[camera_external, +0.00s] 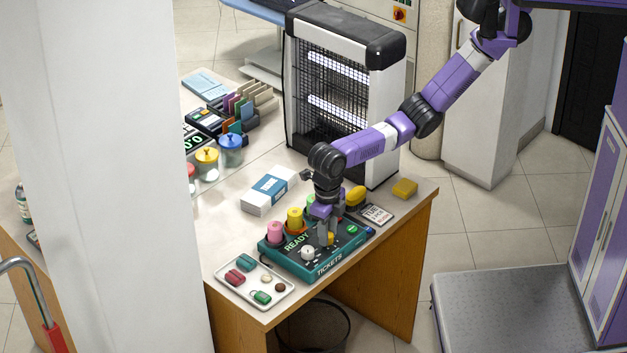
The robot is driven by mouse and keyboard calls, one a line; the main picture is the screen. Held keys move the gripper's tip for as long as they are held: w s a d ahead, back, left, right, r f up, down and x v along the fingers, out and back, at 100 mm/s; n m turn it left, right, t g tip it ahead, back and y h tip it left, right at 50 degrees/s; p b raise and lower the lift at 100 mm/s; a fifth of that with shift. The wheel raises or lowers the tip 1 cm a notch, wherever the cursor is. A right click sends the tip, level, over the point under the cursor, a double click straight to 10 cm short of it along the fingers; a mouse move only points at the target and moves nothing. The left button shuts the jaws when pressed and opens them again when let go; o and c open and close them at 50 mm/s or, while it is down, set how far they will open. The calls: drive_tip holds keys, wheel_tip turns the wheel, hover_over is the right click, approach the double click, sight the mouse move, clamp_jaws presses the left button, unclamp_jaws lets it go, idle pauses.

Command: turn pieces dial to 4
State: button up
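A teal ticket machine (288,262) marked "READY" and "TICKETS" sits near the front edge of the counter. A white dial (308,252) is on its top face; its markings and setting are too small to read. A small yellow knob or button (331,239) shows to the right of the dial, beside my fingers. My gripper (326,243) points down over the machine's top, just right of the white dial. The fingers partly hide the panel. I cannot tell whether they touch the yellow part or how far apart they are.
Pink (275,232) and yellow (295,218) rolls stand behind the machine. A tray (228,280) of small items lies to its left. A caged lamp unit (340,95) stands behind.

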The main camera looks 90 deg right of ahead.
clamp_jaws()
drive_tip(key=shift+m, duration=0.3)
drive_tip(key=m+p, duration=0.1)
drive_tip(key=m, duration=0.1)
drive_tip(key=shift+r+m, duration=0.1)
drive_tip(key=shift+m, duration=0.2)
drive_tip(key=m+p, duration=0.1)
drive_tip(key=m, duration=0.2)
drive_tip(key=shift+m+p, duration=0.3)
drive_tip(key=shift+p, duration=0.05)
drive_tip(key=m+p, duration=0.1)
drive_tip(key=m, duration=0.5)
drive_tip(key=shift+w+m, duration=0.1)
drive_tip(key=shift+m, duration=0.2)
drive_tip(key=m, duration=0.7)
drive_tip(key=shift+y, duration=0.3)
drive_tip(key=m, duration=0.6)
drive_tip(key=shift+d, duration=0.1)
drive_tip(key=shift+w+m, duration=0.1)
drive_tip(key=shift+m, duration=0.2)
